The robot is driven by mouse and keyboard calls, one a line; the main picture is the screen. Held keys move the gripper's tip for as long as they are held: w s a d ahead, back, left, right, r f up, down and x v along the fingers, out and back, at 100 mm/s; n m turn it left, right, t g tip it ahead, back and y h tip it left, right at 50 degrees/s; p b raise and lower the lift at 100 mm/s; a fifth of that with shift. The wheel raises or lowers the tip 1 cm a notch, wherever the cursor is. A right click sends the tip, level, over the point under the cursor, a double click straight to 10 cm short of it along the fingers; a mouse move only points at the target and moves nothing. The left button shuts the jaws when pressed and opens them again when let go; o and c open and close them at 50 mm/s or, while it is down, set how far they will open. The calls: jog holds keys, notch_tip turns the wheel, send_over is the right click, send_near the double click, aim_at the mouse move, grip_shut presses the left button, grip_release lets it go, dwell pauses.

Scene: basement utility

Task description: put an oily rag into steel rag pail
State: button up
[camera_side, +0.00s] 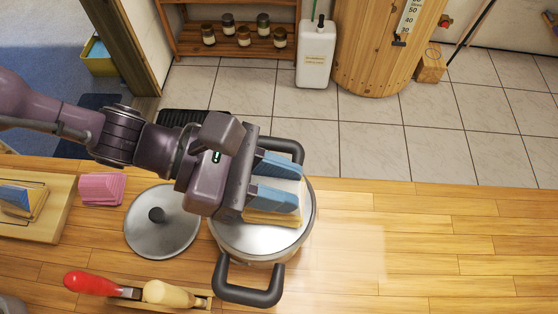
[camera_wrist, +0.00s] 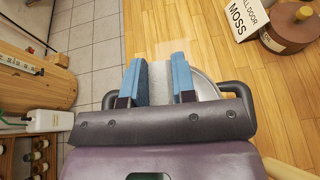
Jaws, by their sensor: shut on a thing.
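The steel rag pail (camera_side: 250,242) is a round, silvery vessel with two dark loop handles, standing near the counter's back edge. Its round grey lid (camera_side: 160,222) with a black knob lies beside it on the left.
Pink folded cloths (camera_side: 102,189) and a wooden board (camera_side: 40,222) with a rack of cloths are at left. Red- and cream-handled tools (camera_side: 130,289) lie in front. A MOSS-labelled box (camera_wrist: 238,20) and brown round container (camera_wrist: 290,28) show in the wrist view. The counter's right is clear.

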jog(key=shift+f, duration=0.8)
jog(key=o, duration=1)
jog(key=s+v, duration=0.1)
jog(key=v, duration=1.2)
jog(key=shift+w, duration=0.45)
